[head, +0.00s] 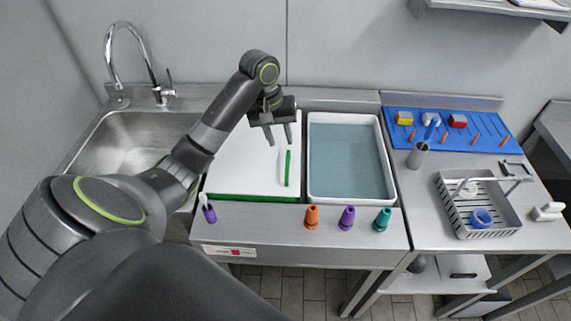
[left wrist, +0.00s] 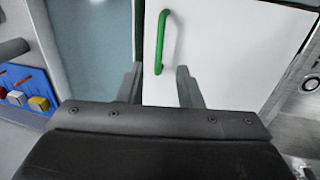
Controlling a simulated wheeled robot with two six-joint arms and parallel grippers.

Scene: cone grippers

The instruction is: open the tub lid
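The tub lid (head: 230,165) is a flat white panel with a green front edge and a green bar handle (head: 288,168). It lies left of the white-rimmed tub (head: 313,190), whose blue-grey inside is uncovered in the head view. My left gripper (head: 280,141) is open and empty above the lid, near the far end of the handle. In the left wrist view, the handle (left wrist: 163,40) shows beyond and between the two spread fingers (left wrist: 160,85), apart from them. My right gripper is not in view.
A sink (head: 145,140) with a tall tap is at the left. Orange, purple and teal cones (head: 347,217) stand on the front ledge. On the right table are a blue mat (head: 450,142) with small blocks, a metal cup (head: 417,157) and a grey crate (head: 460,229).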

